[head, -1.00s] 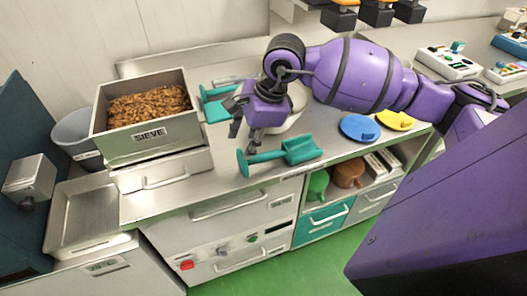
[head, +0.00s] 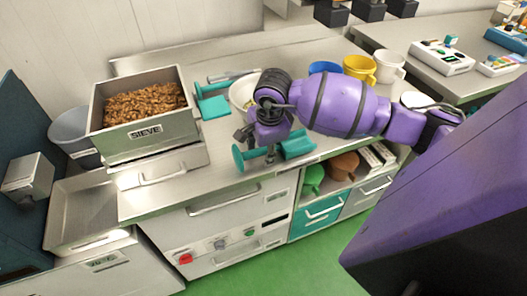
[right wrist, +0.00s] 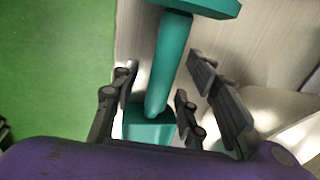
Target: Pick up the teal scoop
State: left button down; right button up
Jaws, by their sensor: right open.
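In the right wrist view, the teal handle (right wrist: 168,62) runs between the open fingers (right wrist: 160,80), with visible gaps on both sides. The scoop's middle is partly hidden by my gripper in the head view. A second teal scoop (head: 213,106) lies farther back, beside the sieve box. My left gripper is not in view.
The metal sieve box (head: 145,138) of brown nuts stands left. A pale bowl (head: 240,92) sits behind my gripper. Blue (head: 325,68), yellow (head: 360,67) and white (head: 391,66) mugs stand behind my arm.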

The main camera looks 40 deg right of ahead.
jog(key=shift+c, duration=0.5)
grip_shut()
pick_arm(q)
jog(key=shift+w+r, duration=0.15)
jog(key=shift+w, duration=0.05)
pick_arm(e)
jog(key=shift+r, duration=0.15)
